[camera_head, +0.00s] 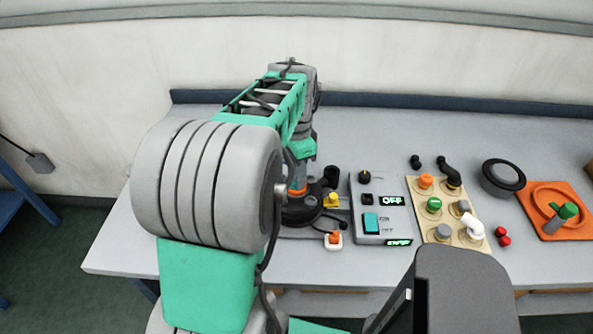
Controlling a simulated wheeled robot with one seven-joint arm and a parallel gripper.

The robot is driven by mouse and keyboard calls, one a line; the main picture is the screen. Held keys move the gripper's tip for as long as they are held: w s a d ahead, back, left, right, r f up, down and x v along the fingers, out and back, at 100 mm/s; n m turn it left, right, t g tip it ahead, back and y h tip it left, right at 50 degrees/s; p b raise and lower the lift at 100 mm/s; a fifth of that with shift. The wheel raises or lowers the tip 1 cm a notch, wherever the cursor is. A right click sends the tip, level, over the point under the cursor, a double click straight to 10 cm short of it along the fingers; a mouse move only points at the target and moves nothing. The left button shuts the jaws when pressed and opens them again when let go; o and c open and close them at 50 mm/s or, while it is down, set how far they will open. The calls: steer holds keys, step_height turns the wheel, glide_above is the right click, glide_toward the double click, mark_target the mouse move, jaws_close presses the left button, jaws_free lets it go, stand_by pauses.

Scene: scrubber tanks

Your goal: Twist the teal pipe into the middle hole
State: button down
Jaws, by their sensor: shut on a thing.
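My gripper (303,212) is low over the left-middle part of the grey table, at the end of my arm. It shows only as a dark shape below an orange ring, partly hidden behind my arm. Its fingertips are hard to make out. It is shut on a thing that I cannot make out. I cannot pick out the teal pipe or the middle hole for certain; they may be hidden by my arm or gripper.
Right of my gripper are a yellow piece (332,200), an orange-and-white piece (333,238), a grey switch box (383,180), a beige board (415,186) with several fittings, a dark round pot (501,178) and an orange plate (539,193). The table's left end (125,235) looks bare.

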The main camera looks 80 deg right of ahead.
steer(key=shift+f, duration=0.15)
steer(key=shift+c, duration=0.4)
jaws_free()
stand_by(0.6)
stand_by(0.4)
steer(key=shift+r+p, duration=2.6)
steer(key=shift+r, duration=0.9)
